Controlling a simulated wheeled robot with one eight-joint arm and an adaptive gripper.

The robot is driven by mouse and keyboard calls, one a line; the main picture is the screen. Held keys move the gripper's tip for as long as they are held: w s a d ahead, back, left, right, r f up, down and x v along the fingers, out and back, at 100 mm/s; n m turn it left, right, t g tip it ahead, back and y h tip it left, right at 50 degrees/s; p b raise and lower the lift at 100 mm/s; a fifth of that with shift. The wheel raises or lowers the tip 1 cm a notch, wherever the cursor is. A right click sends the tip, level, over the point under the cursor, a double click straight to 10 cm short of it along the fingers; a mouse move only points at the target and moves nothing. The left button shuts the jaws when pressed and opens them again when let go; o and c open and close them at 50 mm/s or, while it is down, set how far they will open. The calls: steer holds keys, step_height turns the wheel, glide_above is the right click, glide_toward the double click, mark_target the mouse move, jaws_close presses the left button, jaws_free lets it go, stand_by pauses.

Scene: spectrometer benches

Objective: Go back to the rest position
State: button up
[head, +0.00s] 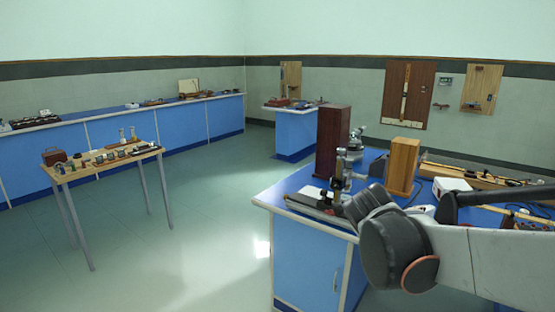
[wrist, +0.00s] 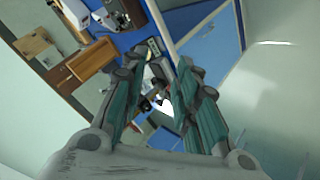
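My gripper (wrist: 157,74) shows in the wrist view with its two teal-padded fingers apart. Nothing is clearly held between them; parts of bench instruments show through the gap. In the head view my arm reaches in from the right over the near corner of the blue bench (head: 284,196). Its dark joints stand in front of the bench, and I cannot make out the fingers there.
The near bench holds a dark wooden box (head: 332,143), a lighter wooden block (head: 403,166) and a metal instrument (head: 341,172), close to my arm. A small table (head: 100,169) with several small items stands at left. The floor between is clear.

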steer(key=s+a+f+m+y, duration=0.1)
steer(key=s+a+f+y, duration=0.1)
steer(key=s, duration=0.9)
steer(key=s+a+f+m+g+y, duration=0.1)
steer(key=s+a+f+m+y, duration=0.1)
steer(key=s, duration=0.9)
steer(key=shift+s+a+m+y, duration=0.3)
steer(key=shift+s+y, duration=0.1)
steer(key=shift+y, duration=0.1)
